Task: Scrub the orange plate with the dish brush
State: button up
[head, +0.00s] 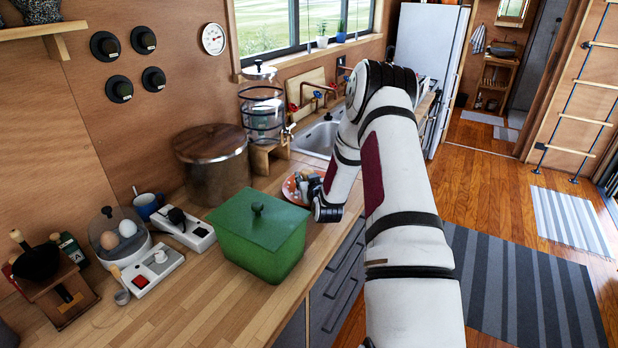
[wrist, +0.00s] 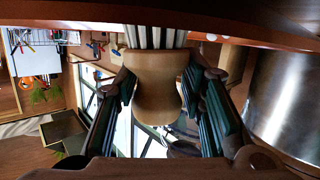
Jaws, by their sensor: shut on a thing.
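The orange plate (head: 291,190) lies on the wooden counter in the head view, between the green box and the sink. My arm and gripper partly cover it. My gripper (head: 309,184) is low at the plate. In the wrist view, my gripper (wrist: 160,92) is shut on the dish brush (wrist: 157,72), with dark green finger pads on both sides of its wooden body. Its pale bristles point to the top of that picture, toward a brown surface. I cannot tell whether the bristles touch the plate.
A green lidded box (head: 262,238) stands close in front of the plate. A large metal pot (head: 213,165) with a wooden lid stands to its left. A glass dispenser (head: 263,110) on a wooden stand and the sink (head: 318,136) are behind.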

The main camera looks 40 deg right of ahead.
jog(key=shift+s+a+p, duration=0.3)
jog(key=shift+s+a, duration=0.2)
jog(key=shift+s+f+p, duration=0.15)
jog(key=shift+s+p, duration=0.4)
jog(key=shift+s, duration=0.5)
jog(key=shift+s+d+p, duration=0.35)
jog(key=shift+s+d, duration=0.3)
jog(key=shift+s, duration=0.1)
jog(key=shift+d+r, duration=0.2)
jog(key=shift+d, duration=0.8)
jog(key=shift+w+d+f+b, duration=0.1)
jog(key=shift+w+d+b, duration=0.45)
jog(key=shift+w+d, duration=0.2)
jog(key=shift+a, duration=0.15)
jog(key=shift+w+a+r, duration=0.25)
jog(key=shift+a+r, duration=0.05)
jog(key=shift+a, duration=0.2)
jog(key=shift+w+a+r, duration=0.25)
jog(key=shift+a, duration=0.25)
jog(key=shift+r+p, duration=1.55)
jog(key=shift+r, duration=2.1)
